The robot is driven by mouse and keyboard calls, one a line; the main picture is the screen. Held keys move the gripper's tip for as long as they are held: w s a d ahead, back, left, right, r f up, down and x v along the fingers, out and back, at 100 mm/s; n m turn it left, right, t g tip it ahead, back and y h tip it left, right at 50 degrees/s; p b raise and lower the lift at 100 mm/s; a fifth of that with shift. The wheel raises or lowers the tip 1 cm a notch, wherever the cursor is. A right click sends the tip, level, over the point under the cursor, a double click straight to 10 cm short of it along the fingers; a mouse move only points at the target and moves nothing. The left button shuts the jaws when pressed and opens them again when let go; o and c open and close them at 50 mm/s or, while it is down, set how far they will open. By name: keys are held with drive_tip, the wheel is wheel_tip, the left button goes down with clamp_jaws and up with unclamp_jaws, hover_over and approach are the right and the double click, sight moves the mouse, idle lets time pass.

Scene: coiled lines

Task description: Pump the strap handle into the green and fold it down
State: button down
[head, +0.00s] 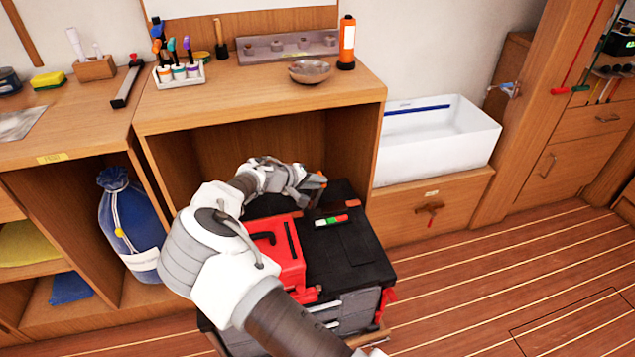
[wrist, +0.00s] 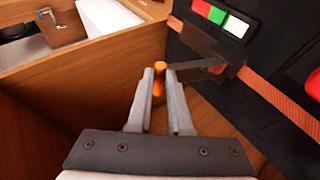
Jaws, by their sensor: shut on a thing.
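The strap handle has an orange grip (wrist: 159,86) and a dark lever that runs to a buckle on the orange strap (wrist: 268,92) in the wrist view. My gripper (wrist: 160,72) is shut on the orange grip, beside the black case (head: 345,247). In the head view my gripper (head: 312,187) is at the case's back edge, with a bit of orange at its tips. A gauge with red, green and white bands (head: 331,220) lies on the case top; it also shows in the wrist view (wrist: 220,18). No pointer on it can be made out.
A red box (head: 284,262) sits on the case beside my arm. The case stands before an open wooden cubby (head: 240,150). A white basin (head: 440,135) is at the right, above a drawer (head: 432,212). Open floor lies to the right.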

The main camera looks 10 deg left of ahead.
drive_tip(key=c, duration=0.8)
unclamp_jaws()
drive_tip(key=shift+s+a+f, duration=0.15)
drive_tip(key=shift+a+f, duration=0.1)
drive_tip(key=shift+f, duration=0.1)
drive_tip(key=shift+c, duration=0.2)
drive_tip(key=shift+d, duration=0.1)
drive_tip(key=shift+r, duration=0.1)
drive_tip(key=p+v, duration=0.4)
drive_tip(key=v, duration=1.3)
drive_tip(key=shift+r, duration=0.15)
drive_tip(key=shift+s, duration=0.1)
